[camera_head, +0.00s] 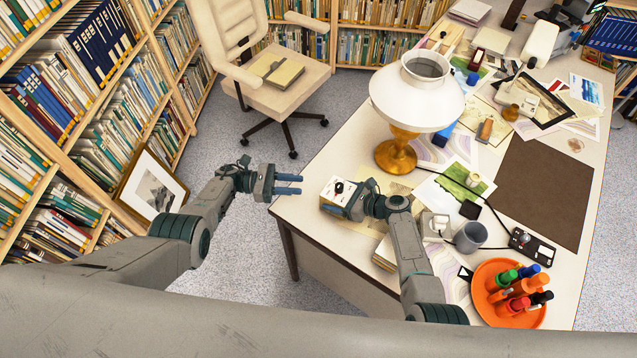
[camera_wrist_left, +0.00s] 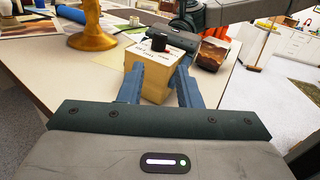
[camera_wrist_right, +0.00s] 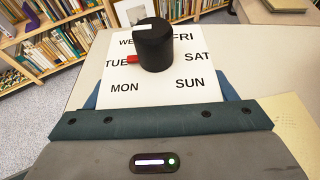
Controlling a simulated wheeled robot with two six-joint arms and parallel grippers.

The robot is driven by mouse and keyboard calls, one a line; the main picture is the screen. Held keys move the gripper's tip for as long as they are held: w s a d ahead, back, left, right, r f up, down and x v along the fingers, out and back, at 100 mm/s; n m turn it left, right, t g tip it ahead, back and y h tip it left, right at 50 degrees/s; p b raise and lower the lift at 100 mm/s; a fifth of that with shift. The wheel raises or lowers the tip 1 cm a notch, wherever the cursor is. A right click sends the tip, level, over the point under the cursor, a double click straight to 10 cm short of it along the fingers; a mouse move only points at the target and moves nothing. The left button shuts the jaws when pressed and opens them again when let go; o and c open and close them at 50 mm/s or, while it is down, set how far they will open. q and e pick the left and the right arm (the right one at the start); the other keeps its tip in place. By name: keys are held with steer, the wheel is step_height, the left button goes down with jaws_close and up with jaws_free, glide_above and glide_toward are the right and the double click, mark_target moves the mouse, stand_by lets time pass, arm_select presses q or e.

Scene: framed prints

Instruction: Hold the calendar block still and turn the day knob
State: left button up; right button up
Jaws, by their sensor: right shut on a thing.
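The calendar block (camera_head: 333,187) sits at the desk's near left corner, with a white top face and a yellowish side in the left wrist view (camera_wrist_left: 152,84). Its black day knob (camera_wrist_right: 155,48) stands on the top face among printed day names; a red marker (camera_wrist_right: 132,59) shows beside TUE, and a white line is on the knob's top. My right gripper (camera_head: 345,205) is shut on the block, a finger on each side; the fingertips are mostly hidden. My left gripper (camera_head: 299,184) is open and empty beyond the desk's left edge, its fingers pointing at the block, apart from it.
A white lamp with a gold base (camera_head: 396,156) stands behind the block. A grey mug (camera_head: 470,237), an orange tray of markers (camera_head: 483,300) and loose prints lie to the right. A framed picture (camera_head: 153,187) leans on the shelves at left.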

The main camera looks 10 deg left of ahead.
arm_select(q)
steer(key=n, duration=0.4)
steer(key=shift+s+d+f+y, duration=0.15)
steer(key=shift+d+f+y, duration=0.05)
steer(key=shift+d+y, duration=0.2)
steer(key=n, duration=0.5)
steer(key=shift+s+d+f+y, duration=0.15)
steer(key=shift+d+y, duration=0.1)
steer(key=shift+y, duration=0.15)
steer(key=n, duration=0.5)
steer(key=shift+s+d+y, duration=0.15)
steer(key=shift+d+y, duration=0.15)
steer(key=n, duration=0.5)
steer(key=n+t+y, duration=0.3)
steer(key=n+t, duration=0.1)
steer(key=n, duration=1.6)
glide_toward(336, 186)
steer(key=x, duration=1.1)
steer(key=shift+d, duration=0.15)
